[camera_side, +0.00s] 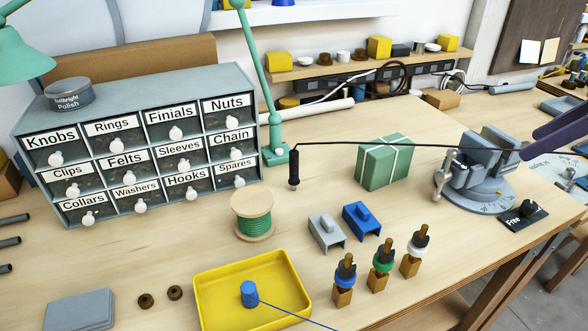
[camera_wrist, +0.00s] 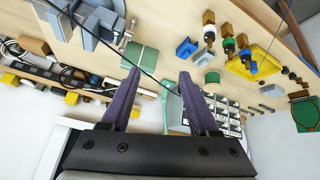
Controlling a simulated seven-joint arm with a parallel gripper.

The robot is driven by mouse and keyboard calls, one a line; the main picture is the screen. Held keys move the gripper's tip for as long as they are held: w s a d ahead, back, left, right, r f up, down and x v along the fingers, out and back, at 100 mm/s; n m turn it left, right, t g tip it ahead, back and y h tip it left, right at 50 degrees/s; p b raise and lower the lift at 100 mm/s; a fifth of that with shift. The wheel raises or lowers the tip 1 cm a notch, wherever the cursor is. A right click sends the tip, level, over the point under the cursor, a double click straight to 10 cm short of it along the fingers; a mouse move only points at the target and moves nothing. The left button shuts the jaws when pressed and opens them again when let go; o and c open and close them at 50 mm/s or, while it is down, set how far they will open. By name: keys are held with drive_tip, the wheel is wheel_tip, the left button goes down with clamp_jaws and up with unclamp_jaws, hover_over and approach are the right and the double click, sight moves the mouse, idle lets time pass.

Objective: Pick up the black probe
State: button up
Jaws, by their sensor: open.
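The black probe (camera_side: 294,170) stands upright on the wooden table, left of the green box, with a black cable running from its top to the right past the vise. In the wrist view I cannot clearly make out the probe; a black cable crosses between my fingers. My gripper (camera_wrist: 159,75) is open and empty, its two purple fingers apart. In the side view only purple finger parts show at the right edge, beyond the vise and far from the probe.
A green box (camera_side: 385,163) with a white ribbon and a grey vise (camera_side: 478,175) stand right of the probe. A drawer cabinet (camera_side: 140,87) and green lamp post stand behind left. A green spool (camera_side: 253,217), two brackets and a yellow tray (camera_side: 205,313) holding a blue probe (camera_side: 249,293) lie in front.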

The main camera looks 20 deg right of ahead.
drive_tip(key=w+a+r+n, duration=0.2)
drive_tip(key=w+r, duration=0.2)
drive_tip(key=w, duration=0.3)
drive_tip(key=n+g+y, duration=0.2)
drive_tip(key=n+g, duration=0.2)
hover_over(289, 179)
drive_tip(key=d, duration=0.2)
drive_tip(key=f, duration=2.3)
drive_tip(key=shift+s+a+f, duration=0.2)
drive_tip(key=shift+s, duration=0.05)
drive_tip(key=shift+y, duration=0.3)
drive_tip(key=shift+s+d+x, duration=0.1)
drive_tip(key=shift+s+x, duration=0.05)
drive_tip(key=shift+x, duration=0.9)
drive_tip(key=shift+s+d+x, duration=0.1)
drive_tip(key=shift+s+x, duration=0.1)
drive_tip(key=shift+x, duration=0.85)
drive_tip(key=shift+s+x, duration=0.15)
drive_tip(key=shift+x, duration=0.9)
drive_tip(key=shift+f, duration=0.15)
clamp_jaws()
